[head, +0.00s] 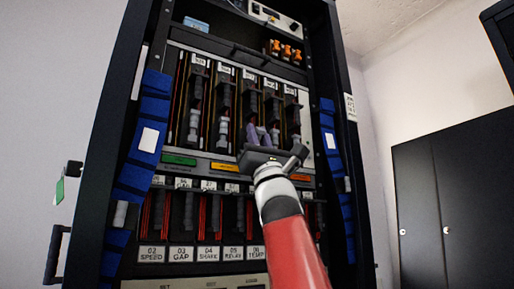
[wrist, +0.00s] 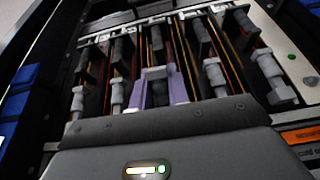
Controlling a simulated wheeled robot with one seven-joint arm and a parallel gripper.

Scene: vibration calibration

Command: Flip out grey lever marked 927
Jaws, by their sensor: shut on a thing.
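A row of grey levers sits in the upper bay of the rack; the label plates above them are too small to read, so I cannot tell which is marked 927. My gripper (head: 263,135) is at the middle of this row, and its purple fingers also show in the wrist view (wrist: 158,84). They are shut on the middle grey lever (wrist: 154,73), one finger on each side. The lower part of that lever is hidden by my gripper body.
Neighbouring levers stand close on both sides, such as one on the left (wrist: 118,91) and one on the right (wrist: 214,76). A lower row of dark handles with label plates (head: 208,254) lies below. Blue side bundles (head: 146,140) flank the bay. A dark cabinet (head: 450,200) stands right.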

